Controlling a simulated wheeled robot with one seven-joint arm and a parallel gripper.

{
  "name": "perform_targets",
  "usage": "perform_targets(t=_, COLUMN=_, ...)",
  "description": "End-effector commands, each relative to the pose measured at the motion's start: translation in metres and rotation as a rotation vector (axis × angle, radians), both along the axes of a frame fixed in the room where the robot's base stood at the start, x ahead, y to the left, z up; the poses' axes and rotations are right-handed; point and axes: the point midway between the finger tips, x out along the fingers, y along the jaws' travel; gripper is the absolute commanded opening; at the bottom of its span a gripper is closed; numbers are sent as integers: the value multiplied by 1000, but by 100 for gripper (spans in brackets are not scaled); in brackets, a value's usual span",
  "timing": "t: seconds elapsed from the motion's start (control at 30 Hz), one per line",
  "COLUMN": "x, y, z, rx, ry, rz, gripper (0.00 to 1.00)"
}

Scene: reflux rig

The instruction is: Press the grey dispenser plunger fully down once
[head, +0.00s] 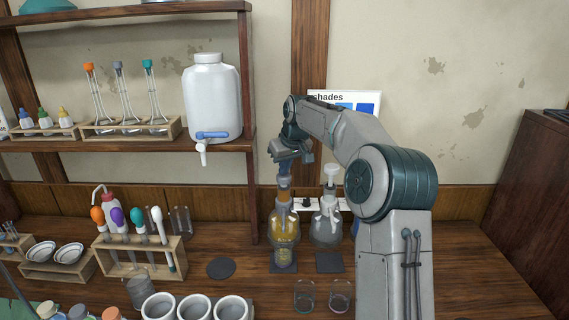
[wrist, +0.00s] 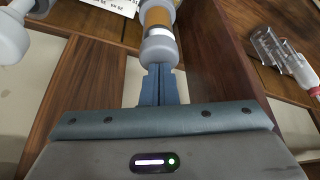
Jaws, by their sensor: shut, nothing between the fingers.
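A glass dispenser bottle (head: 284,228) with yellow contents and an orange collar stands on the bench. Its grey plunger (head: 284,184) points up, directly below my gripper (head: 284,168). In the wrist view the shut fingertips (wrist: 159,72) meet the rounded end of the grey plunger (wrist: 159,50), with the orange-brown collar beyond it. I cannot tell whether they touch it or how far down it is. Nothing is held between the fingers. A second dispenser (head: 327,225) with a whitish plunger (head: 331,173) stands just to the right; its plunger also shows at the wrist view's left edge (wrist: 12,38).
Two small clear glasses (head: 304,296) stand in front of the dispensers. A wooden rack (head: 172,252) with coloured-top droppers stands to the left. A white jug (head: 212,100) with a tap sits on the shelf. The bench right of my arm is clear.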

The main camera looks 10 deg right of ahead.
Motion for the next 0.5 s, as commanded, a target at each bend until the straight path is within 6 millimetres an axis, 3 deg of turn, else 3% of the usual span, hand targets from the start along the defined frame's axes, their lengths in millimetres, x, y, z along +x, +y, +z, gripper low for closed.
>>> perform_targets(t=0.5, x=0, y=0, z=35, rx=0, ry=-1, rz=0, gripper=0)
